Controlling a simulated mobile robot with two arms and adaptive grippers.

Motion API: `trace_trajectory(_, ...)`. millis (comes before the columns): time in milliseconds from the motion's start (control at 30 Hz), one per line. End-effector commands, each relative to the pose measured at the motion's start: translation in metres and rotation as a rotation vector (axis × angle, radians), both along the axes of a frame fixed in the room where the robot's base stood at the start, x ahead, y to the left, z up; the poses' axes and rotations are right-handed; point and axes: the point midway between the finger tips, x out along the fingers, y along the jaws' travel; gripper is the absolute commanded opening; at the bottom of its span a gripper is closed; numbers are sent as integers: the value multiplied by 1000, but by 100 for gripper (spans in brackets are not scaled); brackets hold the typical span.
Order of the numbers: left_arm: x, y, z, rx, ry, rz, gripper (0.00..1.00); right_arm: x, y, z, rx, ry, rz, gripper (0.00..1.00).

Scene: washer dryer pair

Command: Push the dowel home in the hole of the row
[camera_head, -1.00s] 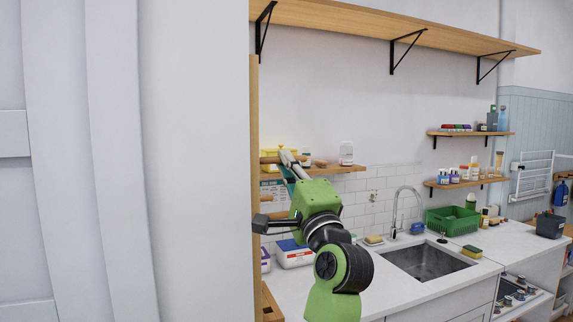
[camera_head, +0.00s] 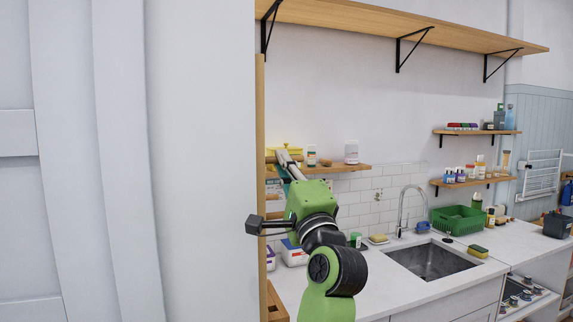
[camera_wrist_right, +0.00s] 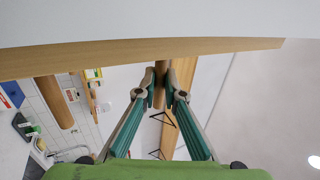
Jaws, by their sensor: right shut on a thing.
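A wooden rail (camera_wrist_right: 130,54), the row, crosses the top of the right wrist view. In the head view it is a narrow upright wooden strip (camera_head: 260,120), seen nearly edge-on. My right gripper (camera_wrist_right: 160,92) is shut on a round wooden dowel (camera_wrist_right: 160,72), whose far end reaches the rail's face. How deep it sits, and the hole itself, are hidden. A second wooden peg (camera_wrist_right: 53,102) stands out from the rail to the left, apart from the gripper. In the head view my right gripper (camera_head: 287,160) is small beside the strip. My left gripper is not in view.
A large pale panel (camera_head: 200,160) fills the left of the head view, close to the strip. Behind my arm are a small shelf (camera_head: 345,168), a counter with a sink (camera_head: 432,262), a tap (camera_head: 402,212) and a green crate (camera_head: 458,220).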

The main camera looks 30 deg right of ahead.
Motion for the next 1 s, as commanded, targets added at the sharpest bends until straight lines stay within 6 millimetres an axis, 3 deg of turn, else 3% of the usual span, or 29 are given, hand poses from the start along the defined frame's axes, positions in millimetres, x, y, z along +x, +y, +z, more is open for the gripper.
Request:
trace_trajectory(967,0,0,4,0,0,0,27,2,11,1,0,-1,0,0)
trace_trajectory(1000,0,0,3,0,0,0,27,2,11,0,0,-1,0,20)
